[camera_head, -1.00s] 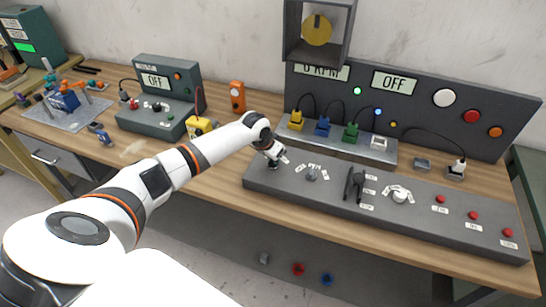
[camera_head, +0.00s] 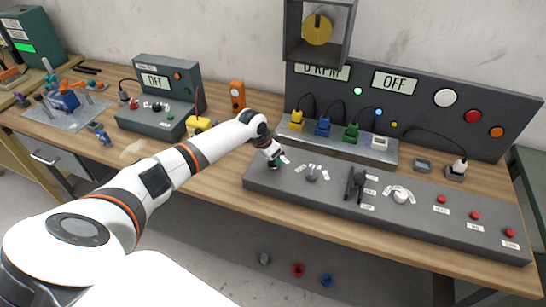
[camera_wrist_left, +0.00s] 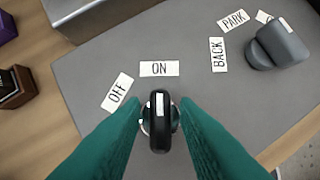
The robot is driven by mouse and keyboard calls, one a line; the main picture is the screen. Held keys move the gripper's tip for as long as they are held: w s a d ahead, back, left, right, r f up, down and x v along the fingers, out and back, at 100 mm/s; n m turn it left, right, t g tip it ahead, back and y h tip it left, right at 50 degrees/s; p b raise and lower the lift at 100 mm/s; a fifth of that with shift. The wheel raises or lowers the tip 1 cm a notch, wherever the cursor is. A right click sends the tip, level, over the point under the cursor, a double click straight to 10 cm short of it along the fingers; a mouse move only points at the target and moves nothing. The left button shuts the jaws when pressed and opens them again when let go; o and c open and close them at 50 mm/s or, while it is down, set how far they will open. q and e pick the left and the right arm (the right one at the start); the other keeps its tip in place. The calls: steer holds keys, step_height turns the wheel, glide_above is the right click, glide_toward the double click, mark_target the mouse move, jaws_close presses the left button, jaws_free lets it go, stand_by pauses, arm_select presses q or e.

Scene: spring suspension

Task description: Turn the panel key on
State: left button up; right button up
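The panel key (camera_wrist_left: 160,122) has a black grip with a white mark at its upper end. In the left wrist view the mark points straight at the ON label (camera_wrist_left: 159,68); the OFF label (camera_wrist_left: 116,93) lies to the left. My left gripper (camera_wrist_left: 160,108) has its teal fingers on either side of the key, with narrow gaps showing, so it looks open around it. In the head view my left gripper (camera_head: 273,160) is at the left end of the grey control panel (camera_head: 330,196) and mostly hides the key. The display (camera_head: 394,83) reads OFF. My right gripper is out of view.
Right of the key stand a selector knob (camera_head: 311,174), a black lever (camera_head: 355,185), a white knob (camera_head: 400,196) and red buttons (camera_head: 475,215). Coloured plugs (camera_head: 322,126) stand behind the panel. A grey tester box (camera_head: 158,110) is at left.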

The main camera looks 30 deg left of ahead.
arm_select(q)
steer(key=shift+o, duration=0.6)
steer(key=b+v, duration=0.2)
steer(key=v, duration=1)
